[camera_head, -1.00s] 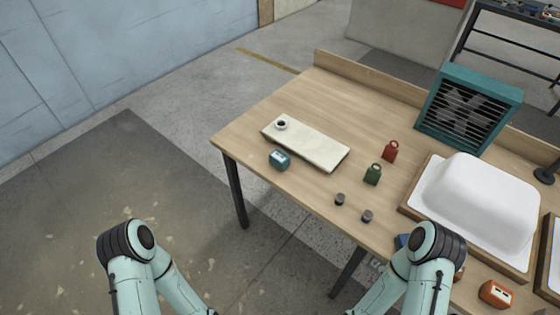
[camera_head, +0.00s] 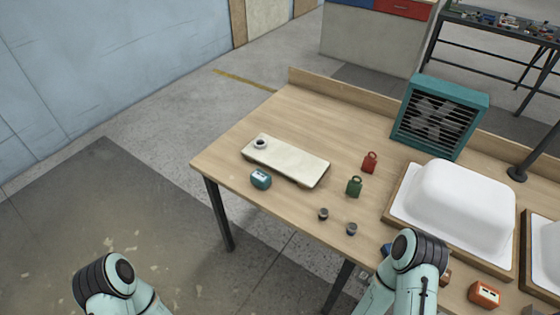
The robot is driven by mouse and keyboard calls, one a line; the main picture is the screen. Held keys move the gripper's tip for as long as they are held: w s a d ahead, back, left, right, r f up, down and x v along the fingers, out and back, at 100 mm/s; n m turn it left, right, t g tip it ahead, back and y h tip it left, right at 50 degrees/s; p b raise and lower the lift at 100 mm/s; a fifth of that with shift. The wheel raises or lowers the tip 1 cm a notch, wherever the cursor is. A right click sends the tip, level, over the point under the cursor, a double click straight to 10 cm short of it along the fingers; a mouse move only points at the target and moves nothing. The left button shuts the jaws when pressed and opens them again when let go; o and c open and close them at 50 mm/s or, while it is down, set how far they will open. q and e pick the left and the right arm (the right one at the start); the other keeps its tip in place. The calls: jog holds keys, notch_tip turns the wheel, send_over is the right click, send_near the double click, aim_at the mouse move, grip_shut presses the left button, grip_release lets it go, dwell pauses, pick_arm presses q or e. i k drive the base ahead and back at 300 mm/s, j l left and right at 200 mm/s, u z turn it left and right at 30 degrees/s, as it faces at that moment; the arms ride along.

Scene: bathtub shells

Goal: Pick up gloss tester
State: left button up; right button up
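Two small instrument-like boxes are on the wooden table. I cannot tell from the picture which is the gloss tester. A teal box (camera_head: 260,180) with a pale display sits near the table's left front edge, beside a cream board. An orange box (camera_head: 485,294) with a pale panel sits at the lower right, in front of a white tub shell. Only the upper parts of my two arms show at the bottom of the view. Both grippers are outside the picture.
The cream board (camera_head: 290,162) carries a small round ring (camera_head: 261,143). A red weight (camera_head: 369,162), green weight (camera_head: 354,187) and two dark knobs stand mid-table. The white tub shell (camera_head: 455,202) and teal fan (camera_head: 440,117) fill the right. Floor left of the table (camera_head: 215,165) is clear.

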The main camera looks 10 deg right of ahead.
aim_at(260, 178)
jog(key=i+j, duration=0.15)
jog(key=j, duration=0.15)
jog(key=i+j+z, duration=0.15)
jog(key=j, duration=0.2)
jog(key=i+j, duration=0.2)
jog(key=j, duration=0.15)
jog(key=i+j+z, duration=0.15)
jog(key=j, duration=0.15)
